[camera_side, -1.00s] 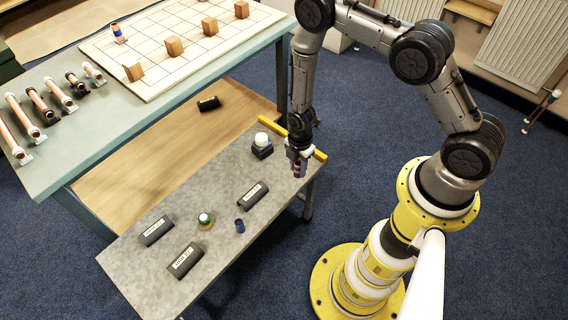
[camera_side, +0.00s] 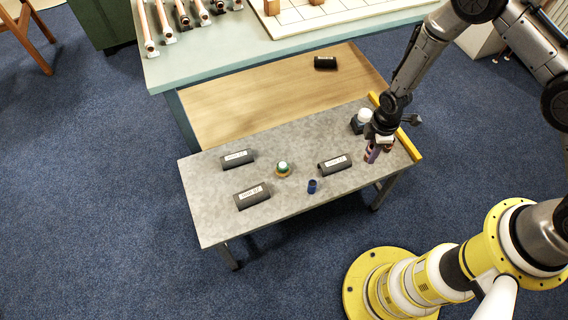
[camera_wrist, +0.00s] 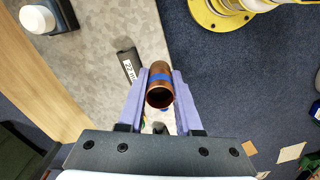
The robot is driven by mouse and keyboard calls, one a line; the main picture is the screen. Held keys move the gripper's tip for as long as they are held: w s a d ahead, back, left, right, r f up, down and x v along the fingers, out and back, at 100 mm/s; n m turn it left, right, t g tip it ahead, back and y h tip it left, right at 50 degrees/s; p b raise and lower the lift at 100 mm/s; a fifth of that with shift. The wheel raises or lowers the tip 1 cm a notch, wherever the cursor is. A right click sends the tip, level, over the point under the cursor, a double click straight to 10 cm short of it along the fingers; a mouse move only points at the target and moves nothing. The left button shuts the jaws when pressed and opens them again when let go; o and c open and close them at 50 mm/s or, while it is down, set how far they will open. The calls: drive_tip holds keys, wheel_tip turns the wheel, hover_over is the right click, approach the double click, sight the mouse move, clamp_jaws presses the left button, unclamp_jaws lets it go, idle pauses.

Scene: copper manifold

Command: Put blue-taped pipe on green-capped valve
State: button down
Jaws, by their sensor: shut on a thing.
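My gripper (camera_side: 376,153) is shut on a copper pipe with a blue tape band (camera_wrist: 160,82). In the wrist view the pipe sits between the two purple fingers (camera_wrist: 160,74), its open end facing the camera. In the side view the gripper is over the right end of the grey bench, and the pipe is mostly hidden by it. The green-capped valve (camera_side: 282,167), on a brass-coloured round base, stands upright near the bench's middle, left of and apart from the gripper.
A white-topped black item (camera_side: 363,118) is close behind the gripper; it also shows in the wrist view (camera_wrist: 38,18). Labelled black blocks (camera_side: 334,164) and a blue cylinder (camera_side: 312,186) stand near the valve. A yellow bar (camera_side: 407,143) edges the bench's right end.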

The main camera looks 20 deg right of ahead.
drive_tip(key=w+a+r, duration=0.2)
drive_tip(key=a, duration=0.5)
drive_tip(key=n, duration=0.2)
approach(282, 165)
drive_tip(key=shift+s+d+f, duration=0.45)
drive_tip(key=shift+s+f, duration=0.1)
drive_tip(key=shift+w+a+f, duration=0.3)
drive_tip(key=shift+w+f, duration=0.3)
drive_tip(key=shift+f, duration=1.7)
drive_tip(key=shift+f, duration=0.15)
drive_tip(key=c, duration=0.6)
unclamp_jaws()
